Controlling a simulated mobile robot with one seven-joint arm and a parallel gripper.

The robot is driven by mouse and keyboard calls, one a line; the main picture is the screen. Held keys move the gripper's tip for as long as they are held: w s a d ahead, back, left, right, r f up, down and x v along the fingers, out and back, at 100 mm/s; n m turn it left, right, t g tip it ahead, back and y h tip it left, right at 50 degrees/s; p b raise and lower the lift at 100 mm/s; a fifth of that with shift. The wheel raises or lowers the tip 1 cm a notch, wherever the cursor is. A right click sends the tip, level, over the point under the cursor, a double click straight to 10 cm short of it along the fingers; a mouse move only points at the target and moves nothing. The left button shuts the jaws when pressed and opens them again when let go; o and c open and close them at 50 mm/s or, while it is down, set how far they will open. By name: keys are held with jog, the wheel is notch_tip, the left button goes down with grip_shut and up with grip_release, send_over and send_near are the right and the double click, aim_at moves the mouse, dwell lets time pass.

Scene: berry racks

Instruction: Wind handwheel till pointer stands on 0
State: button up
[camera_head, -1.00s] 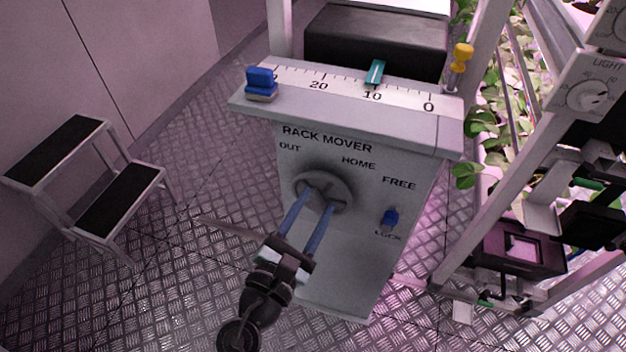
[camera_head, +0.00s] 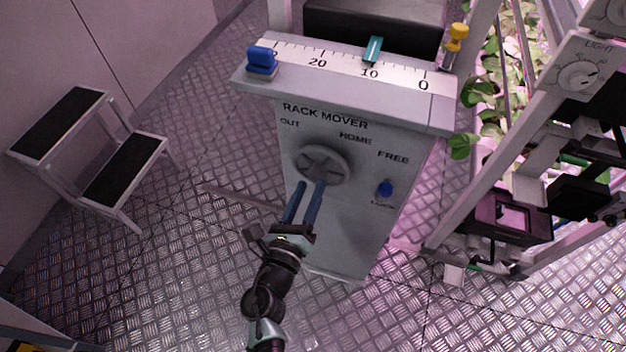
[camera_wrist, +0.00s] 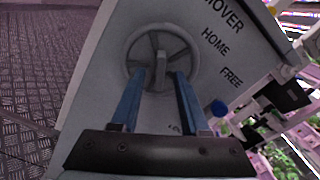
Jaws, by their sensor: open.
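The grey handwheel (camera_head: 322,165) is on the front of the rack mover box (camera_head: 340,230). It has spokes and, in the wrist view, a knob or handle (camera_wrist: 160,68) stands out from it. My gripper (camera_head: 312,185) is open, its two blue fingers pointing at the lower part of the wheel. In the wrist view my gripper (camera_wrist: 162,80) has its fingers apart on either side of the handle; I cannot tell if they touch it. The teal pointer (camera_head: 373,50) stands close to 10 on the white scale (camera_head: 340,65). The 0 mark is to its right.
A blue lock knob (camera_head: 385,188) sits right of the wheel, below FREE. A blue block (camera_head: 261,60) is at the scale's left end. A yellow knob (camera_head: 457,36) stands behind the right end. A step stool (camera_head: 100,160) is at left, plant racks at right.

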aim_at(319, 170)
jog(key=shift+x, duration=1.45)
jog(key=shift+c, duration=0.3)
grip_shut()
